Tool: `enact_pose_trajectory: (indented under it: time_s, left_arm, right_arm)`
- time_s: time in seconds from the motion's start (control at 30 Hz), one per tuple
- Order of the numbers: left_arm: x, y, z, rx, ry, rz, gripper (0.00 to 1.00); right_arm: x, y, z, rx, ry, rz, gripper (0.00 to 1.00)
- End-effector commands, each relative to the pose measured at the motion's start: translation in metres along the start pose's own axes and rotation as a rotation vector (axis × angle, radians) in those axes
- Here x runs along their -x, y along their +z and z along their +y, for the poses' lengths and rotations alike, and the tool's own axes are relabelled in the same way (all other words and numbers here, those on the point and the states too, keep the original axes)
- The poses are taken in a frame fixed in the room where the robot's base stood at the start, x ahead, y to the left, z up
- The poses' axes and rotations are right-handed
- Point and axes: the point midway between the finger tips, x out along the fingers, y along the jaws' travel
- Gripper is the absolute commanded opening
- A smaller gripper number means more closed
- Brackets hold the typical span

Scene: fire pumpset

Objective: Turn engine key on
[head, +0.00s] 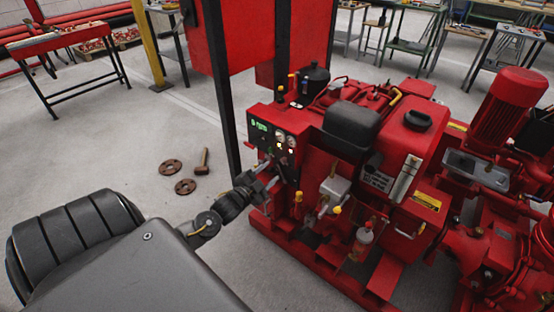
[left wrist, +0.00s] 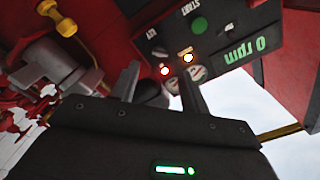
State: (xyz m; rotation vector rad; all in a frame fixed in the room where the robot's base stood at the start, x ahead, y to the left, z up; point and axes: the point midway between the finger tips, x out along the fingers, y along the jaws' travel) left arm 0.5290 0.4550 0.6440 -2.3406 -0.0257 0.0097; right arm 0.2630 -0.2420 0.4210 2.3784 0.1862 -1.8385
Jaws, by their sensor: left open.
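The engine control panel (head: 268,140) is a dark face on the red pumpset, with a green readout and round gauges. In the left wrist view the panel (left wrist: 222,38) shows a green START button, a "0 rpm" readout, and red and yellow lamps. A small yellowish part (left wrist: 185,51) sits above the yellow lamp; I cannot tell whether it is the engine key. My left gripper (head: 271,176) is open close to the panel's lower part. In the left wrist view its two fingers (left wrist: 160,88) are apart, with gauges partly hidden behind the right one. My right gripper is out of view.
A black post (head: 222,115) stands close to the left of the panel. The pumpset (head: 375,140) fills the right side. A hammer (head: 202,161) and two rusty flanges (head: 185,187) lie on the floor. The floor to the left is mostly clear; workbenches stand at the back.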

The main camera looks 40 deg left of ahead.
Motion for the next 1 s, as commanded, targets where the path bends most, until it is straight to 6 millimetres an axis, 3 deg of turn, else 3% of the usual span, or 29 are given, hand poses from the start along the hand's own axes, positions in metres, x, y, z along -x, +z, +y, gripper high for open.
enact_pose_trajectory:
  time_s: [0.1,0.3,0.9,1.0]
  left_arm:
    - [0.02,0.0,0.001,0.0,0.003,-0.001,0.45]
    - [0.035,0.0,0.0,0.0,0.0,0.0,0.45]
    - [0.036,0.0,0.0,0.002,0.0,0.0,0.45]
    - [0.036,0.007,0.003,0.021,0.012,-0.04,0.45]
  right_arm:
    - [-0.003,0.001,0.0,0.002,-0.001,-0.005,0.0]
    - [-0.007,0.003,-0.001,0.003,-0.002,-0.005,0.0]
    - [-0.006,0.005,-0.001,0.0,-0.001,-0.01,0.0]
    - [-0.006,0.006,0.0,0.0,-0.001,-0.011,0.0]
